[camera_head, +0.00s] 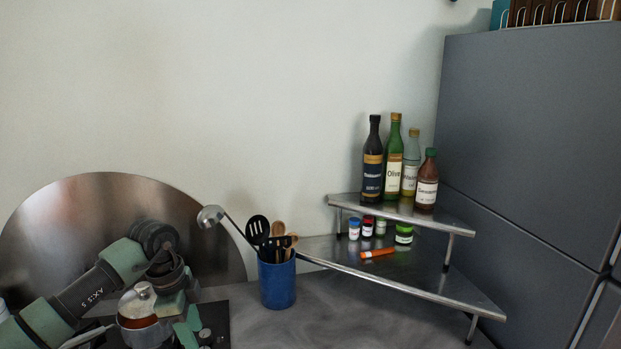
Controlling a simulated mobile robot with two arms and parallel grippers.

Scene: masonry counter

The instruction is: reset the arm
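My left arm (82,293), in green and dark grey, comes in from the lower left of the head view. It bends down at the wrist over the cooking area. The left gripper (187,328) points down near the bottom edge, beside a small pot (143,328) with a metal lid. Its fingertips overlap with the clutter there, so I cannot tell whether it is open or holds anything. My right arm and gripper are not in view.
A blue utensil crock (277,284) with a ladle and spoons stands right of my arm. A metal corner shelf (407,212) holds several bottles and small jars. A round metal splash plate (105,200) stands behind the arm. A grey fridge (530,130) fills the right.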

